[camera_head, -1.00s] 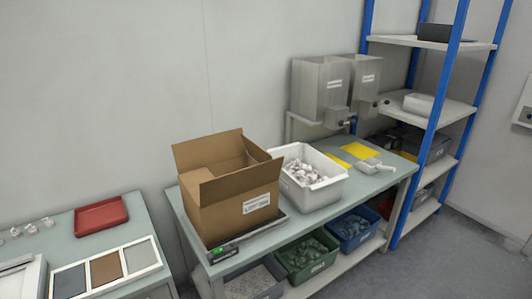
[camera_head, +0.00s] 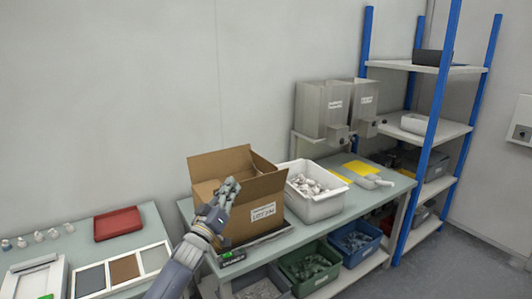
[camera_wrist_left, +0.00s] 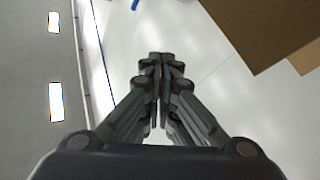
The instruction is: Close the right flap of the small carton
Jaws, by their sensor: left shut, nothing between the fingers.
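The small brown carton (camera_head: 265,228) stands on a flat scale on the bench, with a white label on its front side. Its top is open, with flaps standing up at the back (camera_head: 218,163) and others at the right and front. My left gripper (camera_head: 231,185) is shut and empty, in front of the carton's front left part in the head view, hiding some of it. I cannot tell whether it touches the cardboard. In the left wrist view the closed fingers (camera_wrist_left: 160,58) point up the picture, and brown cardboard (camera_wrist_left: 262,28) shows at upper right, apart from them. My right gripper is not in view.
A white bin of small parts (camera_head: 314,208) stands close to the carton's right. A scale with a green display (camera_head: 232,256) lies under the carton. A red tray (camera_head: 118,223) is on the left table. Metal hoppers (camera_head: 322,108) and a blue-posted shelf (camera_head: 432,125) stand beyond.

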